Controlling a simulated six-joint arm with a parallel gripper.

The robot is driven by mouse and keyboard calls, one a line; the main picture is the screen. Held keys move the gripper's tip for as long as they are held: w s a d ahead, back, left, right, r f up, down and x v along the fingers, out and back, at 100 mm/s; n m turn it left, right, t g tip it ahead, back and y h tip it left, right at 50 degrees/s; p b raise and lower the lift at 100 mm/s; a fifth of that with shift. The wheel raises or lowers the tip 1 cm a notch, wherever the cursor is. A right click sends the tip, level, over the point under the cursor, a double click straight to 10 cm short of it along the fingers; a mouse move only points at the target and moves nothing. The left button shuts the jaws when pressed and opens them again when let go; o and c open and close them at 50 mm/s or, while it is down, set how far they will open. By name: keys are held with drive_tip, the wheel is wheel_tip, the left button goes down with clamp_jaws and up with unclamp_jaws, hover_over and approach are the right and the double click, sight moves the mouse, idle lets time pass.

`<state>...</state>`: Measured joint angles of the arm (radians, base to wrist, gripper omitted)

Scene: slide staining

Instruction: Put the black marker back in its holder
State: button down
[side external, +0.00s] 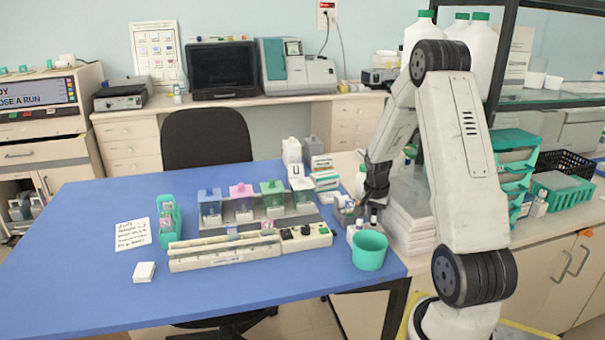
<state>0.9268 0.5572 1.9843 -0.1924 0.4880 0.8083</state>
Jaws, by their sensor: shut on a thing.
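My gripper (374,197) points down at the right edge of the blue table, just left of my upright arm link. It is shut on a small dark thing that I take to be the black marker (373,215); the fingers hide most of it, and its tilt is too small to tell. A small grey holder (342,204) with small items in it stands just left of the gripper and close to it. I cannot tell whether the marker touches the holder.
A teal cup (369,250) and small white-capped bottles (356,229) stand close below the gripper. Staining jars with coloured lids (241,205) and a long cream tray (225,253) are to the left. White stacked sheets (409,222) lie to the right.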

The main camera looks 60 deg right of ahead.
drive_tip(key=shift+f, duration=0.1)
idle(0.3)
drive_tip(key=shift+c, duration=2.3)
unclamp_jaws()
wheel_tip(320, 180, up, 8)
drive_tip(key=a, duration=0.1)
drive_tip(key=shift+a+f, duration=0.1)
drive_tip(key=w+a+n+t, duration=0.15)
drive_tip(key=a+n, duration=0.25)
drive_tip(key=a, duration=0.5)
drive_tip(key=w+a+n+y, duration=0.1)
drive_tip(key=w+a+n, duration=0.2)
drive_tip(key=a+n, duration=0.35)
drive_tip(key=w+a+n+t, duration=0.1)
drive_tip(key=w+a+n, duration=0.1)
drive_tip(key=a, duration=0.8)
drive_tip(key=s+a+f+n, duration=0.1)
drive_tip(key=s+a+n, duration=0.2)
drive_tip(key=a+n, duration=0.2)
drive_tip(key=a, duration=0.3)
drive_tip(key=shift+a+f+y, duration=0.25)
drive_tip(key=shift+a+y, duration=0.15)
